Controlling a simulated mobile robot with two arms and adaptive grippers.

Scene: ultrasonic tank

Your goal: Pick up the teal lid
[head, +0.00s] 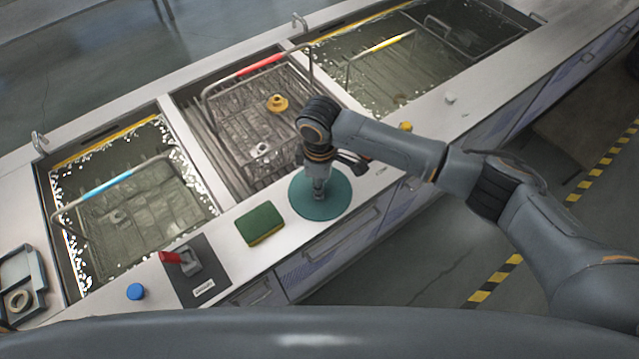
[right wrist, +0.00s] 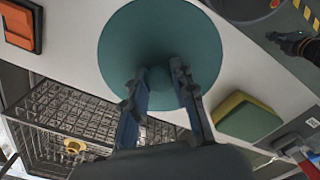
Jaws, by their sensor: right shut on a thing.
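The teal lid (head: 334,201) is a flat round disc on the counter's front strip, in front of the middle tank. In the right wrist view the teal lid (right wrist: 150,38) fills the upper middle, with a small round knob at its centre. My right gripper (head: 319,196) comes down from above onto the lid's middle. In the right wrist view its fingers (right wrist: 160,78) stand on either side of the knob and are shut on it. The lid looks flat on or very near the counter; I cannot tell if there is a gap.
A green and yellow sponge (head: 260,223) lies left of the lid. A red-handled lever (head: 180,259) and a blue knob (head: 136,292) are farther left. The middle tank holds a wire basket with a red handle (head: 260,65) and a yellow part (head: 277,103). Liquid-filled tanks flank it.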

